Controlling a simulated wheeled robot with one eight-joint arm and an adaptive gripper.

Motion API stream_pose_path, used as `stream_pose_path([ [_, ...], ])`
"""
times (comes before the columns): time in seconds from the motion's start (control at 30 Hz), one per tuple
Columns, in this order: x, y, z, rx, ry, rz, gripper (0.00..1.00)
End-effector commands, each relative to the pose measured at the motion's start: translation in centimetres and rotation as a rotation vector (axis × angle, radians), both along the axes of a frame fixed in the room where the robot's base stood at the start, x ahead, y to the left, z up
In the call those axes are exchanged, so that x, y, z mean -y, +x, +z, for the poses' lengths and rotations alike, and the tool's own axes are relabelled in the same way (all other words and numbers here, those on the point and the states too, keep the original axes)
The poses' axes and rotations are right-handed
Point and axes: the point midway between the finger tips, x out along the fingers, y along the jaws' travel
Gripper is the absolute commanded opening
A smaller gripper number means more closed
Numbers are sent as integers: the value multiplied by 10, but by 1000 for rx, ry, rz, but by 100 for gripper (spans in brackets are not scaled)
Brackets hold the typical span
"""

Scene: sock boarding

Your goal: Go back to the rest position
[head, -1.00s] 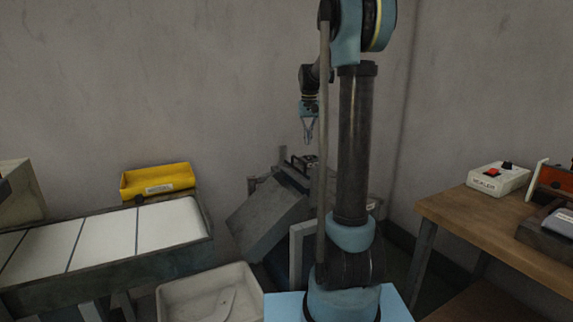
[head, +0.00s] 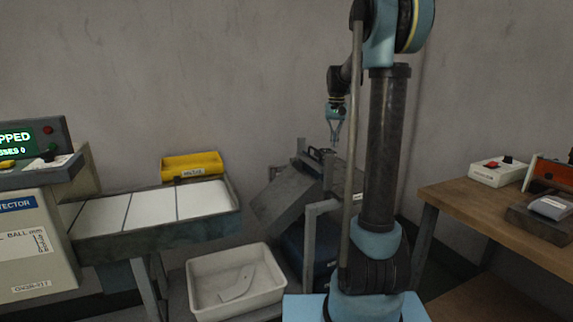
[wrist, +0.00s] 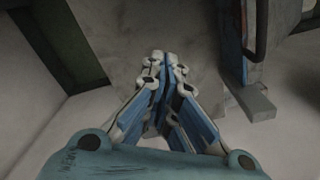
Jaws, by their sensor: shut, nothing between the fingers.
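My gripper (head: 335,138) hangs pointing down from my raised arm in the head view, in front of the grey wall and above a grey machine with a slanted plate. In the wrist view my gripper (wrist: 165,62) has its blue and white fingers drawn together. Nothing shows between the fingers. The gripper appears clear of the things around it.
A conveyor (head: 152,243) with white panels and a yellow bin (head: 192,164) stand at left, beside a detector box (head: 35,245). A pale bin (head: 203,297) holding a flat light piece (head: 238,284) sits in front. A wooden table (head: 480,216) with a sealer box (head: 497,172) is at right.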

Motion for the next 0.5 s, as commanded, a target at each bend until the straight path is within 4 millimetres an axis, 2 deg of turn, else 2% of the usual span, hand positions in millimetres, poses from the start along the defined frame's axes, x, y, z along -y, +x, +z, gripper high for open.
stream_pose_path([
  [0.13,-7,-15,2,12,-3,12,0],
  [0.37,-5,-45,3,31,-7,13,0],
  [0.5,-2,-72,2,50,-13,12,0],
])
